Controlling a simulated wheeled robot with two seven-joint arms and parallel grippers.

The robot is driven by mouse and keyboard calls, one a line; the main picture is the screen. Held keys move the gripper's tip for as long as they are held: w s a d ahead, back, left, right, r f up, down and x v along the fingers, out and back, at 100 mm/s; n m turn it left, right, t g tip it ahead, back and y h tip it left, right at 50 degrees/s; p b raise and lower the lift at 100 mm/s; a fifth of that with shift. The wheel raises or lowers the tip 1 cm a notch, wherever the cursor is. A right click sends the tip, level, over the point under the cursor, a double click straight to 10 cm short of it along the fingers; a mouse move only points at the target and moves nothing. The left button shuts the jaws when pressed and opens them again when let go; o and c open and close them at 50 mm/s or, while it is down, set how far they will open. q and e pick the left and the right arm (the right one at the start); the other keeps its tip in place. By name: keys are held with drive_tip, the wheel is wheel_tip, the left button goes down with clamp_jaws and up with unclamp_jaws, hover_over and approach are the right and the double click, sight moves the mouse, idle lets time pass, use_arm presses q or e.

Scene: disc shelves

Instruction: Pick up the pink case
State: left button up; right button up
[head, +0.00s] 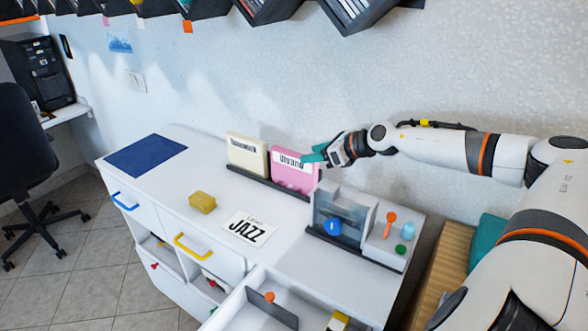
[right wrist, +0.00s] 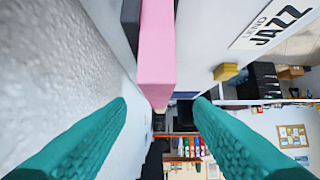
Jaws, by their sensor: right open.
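The pink case (head: 294,171) stands upright in a dark rack on the white cabinet, to the right of a cream case (head: 247,155). Its label is partly readable. My right gripper (head: 314,155) is at the upper right edge of the pink case, with its teal fingers pointing left. In the right wrist view the pink case (right wrist: 156,55) shows beyond and between the two open teal fingers (right wrist: 160,118). Nothing is held between the fingers. I cannot tell whether a finger touches the case. My left gripper is not in view.
A clear-fronted box with a blue disc (head: 333,227) stands right of the rack. An orange knob (head: 390,218) is beside it. A JAZZ card (head: 248,229), yellow block (head: 202,202) and blue mat (head: 145,155) lie on the cabinet top (head: 190,171). An open drawer (head: 245,305) sticks out in front.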

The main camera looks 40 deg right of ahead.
sight(300, 155)
drive_tip(key=shift+w+f, duration=0.1)
drive_tip(key=shift+w, duration=0.05)
drive_tip(key=shift+p+x, duration=0.75)
drive_tip(key=shift+p, duration=0.1)
drive_tip(key=shift+p+x, duration=0.45)
drive_tip(key=shift+x, duration=0.7)
drive_tip(key=shift+w+a+f, duration=0.1)
drive_tip(key=shift+w+f, duration=0.35)
drive_tip(key=shift+w, duration=0.1)
clamp_jaws()
